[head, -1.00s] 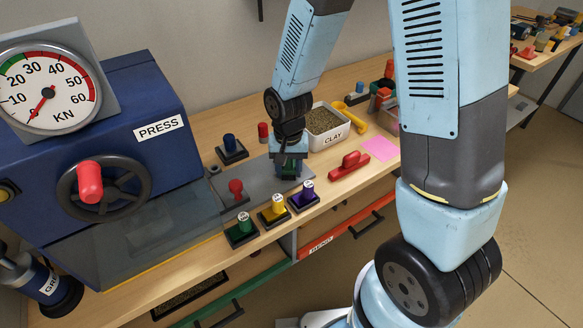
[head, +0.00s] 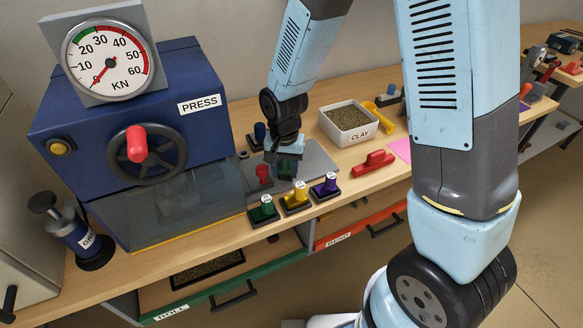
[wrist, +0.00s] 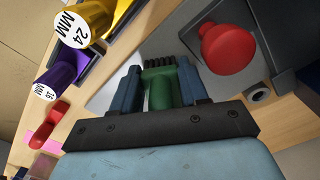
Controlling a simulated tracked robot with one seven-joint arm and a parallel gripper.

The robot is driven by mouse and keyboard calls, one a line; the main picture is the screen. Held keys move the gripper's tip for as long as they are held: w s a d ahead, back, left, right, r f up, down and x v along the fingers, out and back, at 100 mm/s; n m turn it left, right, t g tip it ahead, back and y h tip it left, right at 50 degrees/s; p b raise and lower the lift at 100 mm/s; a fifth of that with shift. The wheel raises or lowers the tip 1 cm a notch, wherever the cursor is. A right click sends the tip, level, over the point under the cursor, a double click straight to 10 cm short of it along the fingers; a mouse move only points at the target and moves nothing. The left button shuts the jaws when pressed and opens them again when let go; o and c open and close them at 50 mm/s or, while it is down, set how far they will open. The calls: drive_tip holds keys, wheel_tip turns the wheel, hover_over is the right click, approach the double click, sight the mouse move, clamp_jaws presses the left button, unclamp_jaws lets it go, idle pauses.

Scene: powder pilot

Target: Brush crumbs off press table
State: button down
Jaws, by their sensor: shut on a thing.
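My gripper (head: 285,160) is shut on a green brush (head: 287,169), low over the grey press table (head: 320,163) in front of the press. In the wrist view the green brush (wrist: 160,92) sits between my two blue fingers (wrist: 160,84), and its dark bristles point away from my gripper. Whether the bristles touch the plate I cannot tell. A red knob (head: 263,171) on a dark block stands close to the left of the brush; it is large in the wrist view (wrist: 226,48). I cannot make out any crumbs.
The blue press (head: 130,110) with its clear guard (head: 180,208) stands left. Green (head: 264,208), yellow (head: 296,196) and purple (head: 326,185) stamps line the front. A red-handled tool (head: 374,161) and a clay tray (head: 348,135) are right. A blue-topped piece (head: 259,132) stands behind.

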sight(286, 161)
wheel_tip(286, 161, up, 3)
drive_tip(key=shift+s+d+r, duration=0.1)
drive_tip(key=shift+r, duration=2.55)
drive_tip(key=shift+w, duration=0.2)
